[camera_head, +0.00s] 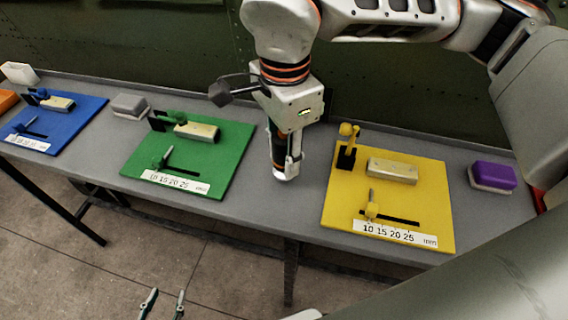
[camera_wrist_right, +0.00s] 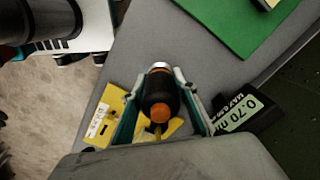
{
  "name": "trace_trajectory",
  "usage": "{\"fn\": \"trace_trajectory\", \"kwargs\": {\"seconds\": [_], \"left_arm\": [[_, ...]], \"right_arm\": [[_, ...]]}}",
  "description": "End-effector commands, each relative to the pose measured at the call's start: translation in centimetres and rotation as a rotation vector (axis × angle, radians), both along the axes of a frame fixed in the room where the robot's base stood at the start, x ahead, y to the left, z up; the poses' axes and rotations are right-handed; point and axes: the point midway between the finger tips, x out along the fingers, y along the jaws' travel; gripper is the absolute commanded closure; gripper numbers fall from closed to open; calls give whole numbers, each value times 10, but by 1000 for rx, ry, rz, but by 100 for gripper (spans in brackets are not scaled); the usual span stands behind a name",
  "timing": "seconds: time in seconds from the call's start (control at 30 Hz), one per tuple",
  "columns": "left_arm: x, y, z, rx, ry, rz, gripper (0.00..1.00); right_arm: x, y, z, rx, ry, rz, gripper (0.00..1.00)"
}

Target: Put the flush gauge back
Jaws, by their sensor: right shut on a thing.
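My right gripper (camera_head: 286,166) is shut on the flush gauge, upright over the grey bench between the green and yellow boards. In the right wrist view the gauge (camera_wrist_right: 159,95) is a black cylinder with an orange button and a silver ring, between the two fingers of the gripper (camera_wrist_right: 160,88). In the head view the gauge (camera_head: 278,152) shows as a dark body with a silver lower end close to the bench top; I cannot tell whether it touches. My left gripper (camera_head: 162,303) is open and empty at the bottom edge, over the floor.
The grey bench (camera_head: 262,205) carries a blue board (camera_head: 75,118), green board (camera_head: 215,183) and yellow board (camera_head: 435,220), each with blocks and a scale. A purple-topped block (camera_head: 493,176) sits right. A black labelled box (camera_wrist_right: 250,112) stands near the gauge, wall side.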

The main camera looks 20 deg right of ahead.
Motion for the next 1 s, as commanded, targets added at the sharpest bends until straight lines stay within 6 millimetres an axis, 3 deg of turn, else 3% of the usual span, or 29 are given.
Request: {"fn": "trace_trajectory", "kwargs": {"seconds": [0.2, 0.6, 0.63, 0.7, 1.0], "left_arm": [[-5, 1, -9, 6, 14, -2, 60], [-6, 1, -10, 7, 16, -2, 60], [-6, 1, -10, 7, 15, -2, 60], [-6, 1, -9, 7, 15, -2, 60], [-5, 1, -8, 6, 12, -1, 60]], "right_arm": [[-1, 0, -32, 0, 4, 0, 94], [0, 0, -36, 0, 1, -1, 94], [0, 0, -36, -1, 2, -1, 67], [0, 0, -36, -1, 2, -1, 56], [0, 0, -35, 0, 2, -1, 56]]}}
